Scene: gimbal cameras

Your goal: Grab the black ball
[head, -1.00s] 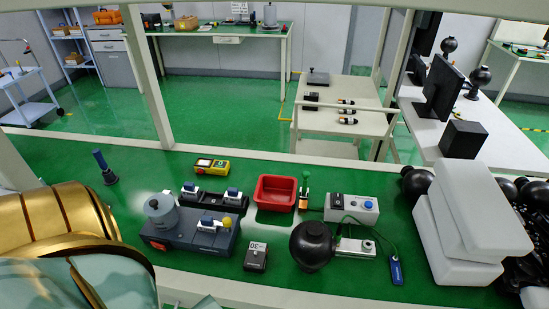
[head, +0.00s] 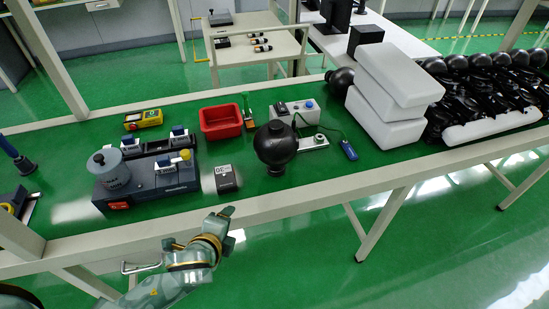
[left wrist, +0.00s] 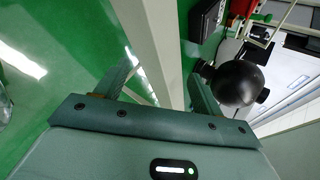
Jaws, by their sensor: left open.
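A black ball (head: 275,142) with a small neck and base below it sits on the green table near its front edge, right of the black box. It also shows in the left wrist view (left wrist: 238,82), just beyond my right-hand finger there. My left gripper (head: 222,222) is in front of the table's front edge, left of the ball and nearer to me. Its fingers are apart and empty in the left wrist view (left wrist: 160,88). A gap remains between it and the ball in the head view. My right gripper is not in view.
The pale table rail (head: 330,190) runs along the front. A black box (head: 225,179), a red tray (head: 221,121) and a grey device (head: 120,185) stand left of the ball. White blocks (head: 385,117) and more black balls (head: 462,66) are at the right. Green floor lies in front.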

